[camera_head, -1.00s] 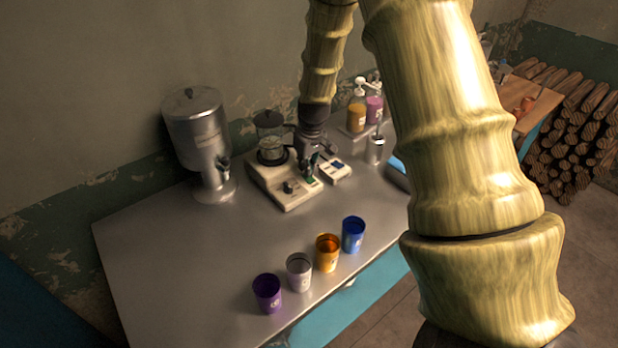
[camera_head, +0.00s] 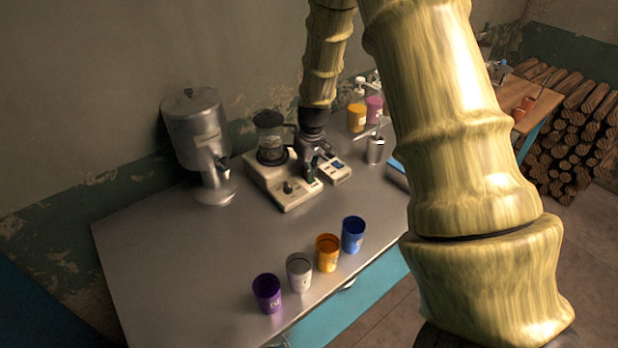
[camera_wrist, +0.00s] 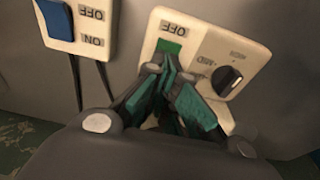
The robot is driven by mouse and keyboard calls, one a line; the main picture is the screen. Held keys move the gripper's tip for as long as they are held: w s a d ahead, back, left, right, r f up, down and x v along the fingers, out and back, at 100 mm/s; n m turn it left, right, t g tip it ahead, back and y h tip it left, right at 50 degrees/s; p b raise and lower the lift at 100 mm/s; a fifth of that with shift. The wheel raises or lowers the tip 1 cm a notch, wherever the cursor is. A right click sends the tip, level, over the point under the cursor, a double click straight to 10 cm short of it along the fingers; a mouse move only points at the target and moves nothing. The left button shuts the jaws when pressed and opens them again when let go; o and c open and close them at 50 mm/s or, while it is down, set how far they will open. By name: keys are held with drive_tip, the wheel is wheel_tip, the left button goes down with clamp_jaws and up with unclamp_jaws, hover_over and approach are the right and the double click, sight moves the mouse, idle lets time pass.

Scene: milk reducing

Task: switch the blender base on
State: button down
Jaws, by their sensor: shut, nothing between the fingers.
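The cream blender base (camera_head: 262,180) stands on the metal table with its clear jar (camera_head: 270,135) on top. In the wrist view the base (camera_wrist: 195,30) has a green switch (camera_wrist: 170,46), the word OFF above it, and a black dial (camera_wrist: 227,80) marked with MID. My gripper (camera_wrist: 168,66) is shut and empty, its fingertips right at the green switch and covering its lower part. I cannot tell whether they press it. In the head view my gripper (camera_head: 312,175) is at the front right part of the base.
A small cream box (camera_head: 336,175) beside the base has a blue switch (camera_wrist: 56,18) with ON and OFF marks. Purple (camera_head: 267,294), grey (camera_head: 299,273), orange (camera_head: 327,253) and blue (camera_head: 353,235) cups line the front edge. A metal dispenser (camera_head: 197,140) stands at the back left.

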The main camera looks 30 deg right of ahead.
idle(0.3)
drive_tip(key=shift+r+p, duration=2.55)
drive_tip(key=shift+r, duration=0.9)
